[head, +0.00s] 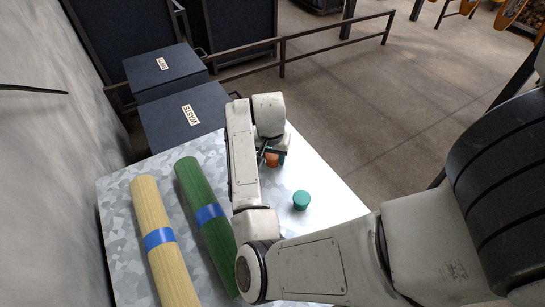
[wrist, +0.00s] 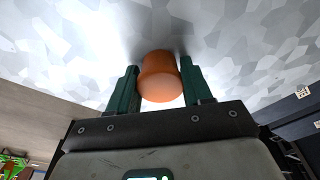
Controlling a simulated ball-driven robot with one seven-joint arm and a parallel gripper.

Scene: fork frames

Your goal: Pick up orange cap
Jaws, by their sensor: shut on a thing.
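The orange cap (wrist: 161,78) is between the two green fingers of my gripper (wrist: 160,88) in the wrist view, and the fingers are shut on it. In the head view the orange cap (head: 271,160) shows as a small patch beneath my gripper (head: 272,158), partly hidden by the hand. The cap is at or close above the grey metal table (head: 330,205), near its far right part. I cannot tell whether it touches the surface.
A teal cap (head: 301,200) stands on the table nearer to me. A yellow bundle (head: 160,240) and a green bundle (head: 207,215), each with a blue band, lie at the left. Dark boxes marked WASTE (head: 180,125) stand beyond the far edge. Bare table surrounds the teal cap.

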